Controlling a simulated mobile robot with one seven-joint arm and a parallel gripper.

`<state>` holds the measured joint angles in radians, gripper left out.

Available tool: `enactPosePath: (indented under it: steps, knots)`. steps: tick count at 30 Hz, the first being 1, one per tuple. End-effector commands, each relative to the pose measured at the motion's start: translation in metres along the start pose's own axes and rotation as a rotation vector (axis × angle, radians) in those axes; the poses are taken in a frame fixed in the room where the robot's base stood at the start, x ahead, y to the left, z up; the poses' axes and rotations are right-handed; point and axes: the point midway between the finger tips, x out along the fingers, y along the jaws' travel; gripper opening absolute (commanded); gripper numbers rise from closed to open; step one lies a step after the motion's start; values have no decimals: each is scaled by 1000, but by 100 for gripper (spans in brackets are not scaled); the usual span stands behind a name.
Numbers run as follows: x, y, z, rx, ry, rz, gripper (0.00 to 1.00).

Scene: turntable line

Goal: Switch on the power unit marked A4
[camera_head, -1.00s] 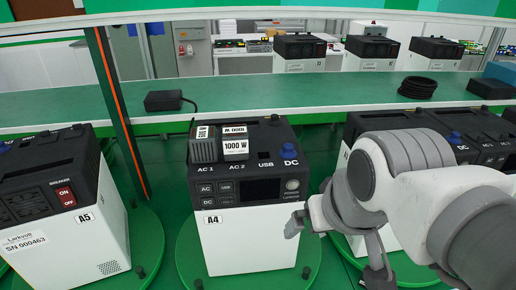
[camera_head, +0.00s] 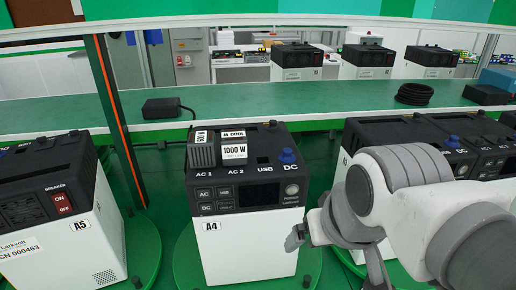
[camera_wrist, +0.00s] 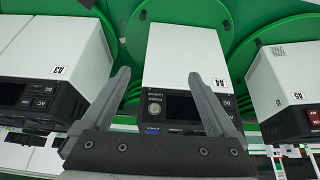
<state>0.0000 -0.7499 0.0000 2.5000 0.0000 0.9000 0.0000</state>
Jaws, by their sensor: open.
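The power unit marked A4 (camera_head: 250,255) is a white box with a black top, upright on a green round plate (camera_head: 308,262). Its front panel has AC, USB and DC buttons, a dark display (camera_head: 259,194) and a round grey button (camera_head: 292,189) labelled Power. In the wrist view the unit (camera_wrist: 185,55) appears upside down between my fingers, with the round button (camera_wrist: 155,109) visible. My gripper (camera_head: 335,262) is open and empty, in front of and right of the A4 unit in the head view. The wrist view shows both fingers (camera_wrist: 160,76) spread apart.
Unit A5 (camera_head: 105,240) with a red breaker switch stands left. Another unit (camera_head: 345,185) stands right, partly behind my arm. Two plug-in blocks, one marked 1000 W (camera_head: 234,152), sit on A4's top. A green bench (camera_head: 270,112) behind holds a black adapter (camera_head: 165,107) and coiled cable (camera_head: 414,94).

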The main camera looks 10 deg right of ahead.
Motion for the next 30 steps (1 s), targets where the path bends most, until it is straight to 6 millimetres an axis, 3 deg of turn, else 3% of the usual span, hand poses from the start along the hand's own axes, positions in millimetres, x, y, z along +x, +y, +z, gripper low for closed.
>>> enactPosePath:
  steps: [2,15,30]
  knots:
    - [0,0,0,0,0,0,77]
    - [0,0,0,0,0,0,0]
    - [0,0,0,0,0,0,0]
